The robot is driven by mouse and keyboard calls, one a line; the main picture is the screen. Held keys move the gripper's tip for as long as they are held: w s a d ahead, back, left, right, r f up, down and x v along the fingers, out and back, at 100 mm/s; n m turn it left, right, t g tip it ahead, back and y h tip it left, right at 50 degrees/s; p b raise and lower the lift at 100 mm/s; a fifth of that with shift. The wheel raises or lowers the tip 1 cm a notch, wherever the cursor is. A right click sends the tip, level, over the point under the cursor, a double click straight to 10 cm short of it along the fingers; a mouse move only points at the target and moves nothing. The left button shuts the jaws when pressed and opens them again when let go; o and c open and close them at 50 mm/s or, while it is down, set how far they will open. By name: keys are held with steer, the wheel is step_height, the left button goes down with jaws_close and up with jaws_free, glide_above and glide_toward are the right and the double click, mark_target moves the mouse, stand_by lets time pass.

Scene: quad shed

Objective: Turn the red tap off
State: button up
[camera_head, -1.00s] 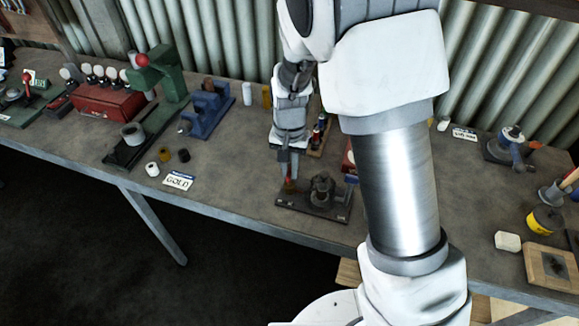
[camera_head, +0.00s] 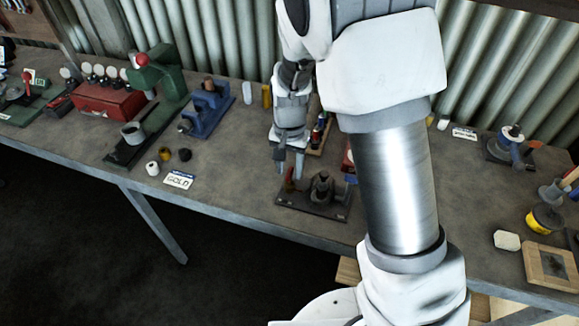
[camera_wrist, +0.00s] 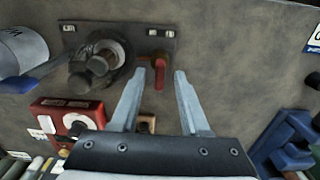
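The red tap (camera_head: 289,180) is on the left part of a dark base plate (camera_head: 325,211), beside a dark grey round fitting (camera_head: 321,190). In the wrist view the red tap (camera_wrist: 160,76) shows as a short red lever pointing down the picture, with a red part at its upper left. My gripper (camera_head: 290,172) is over the tap with its fingers spread. In the wrist view my gripper (camera_wrist: 160,73) is open, and the lever shows between the fingertips with a gap on each side. I cannot tell how far below the tips the tap is.
A red box (camera_wrist: 66,118) is close by in the wrist view. A GOLD label (camera_head: 178,180) and small cups lie to the left. A blue vise-like tool (camera_head: 207,108) and a green press (camera_head: 160,80) stand farther left. The bench between the label and the plate is clear.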

mark_target(290, 171)
step_height(290, 171, up, 17)
steer(key=shift+r+p, duration=0.2)
steer(key=shift+p, duration=0.1)
stand_by(0.4)
stand_by(0.3)
steer(key=s+d+r+n+t, duration=0.2)
steer(key=s+d, duration=0.4)
steer(key=s, duration=0.3)
steer(key=s+d+r+n+t, duration=0.2)
steer(key=s+d+r, duration=0.3)
steer(key=s, duration=0.4)
steer(key=shift+s+d+t, duration=0.4)
steer(key=shift+d+t, duration=0.25)
steer(key=shift+t, duration=0.15)
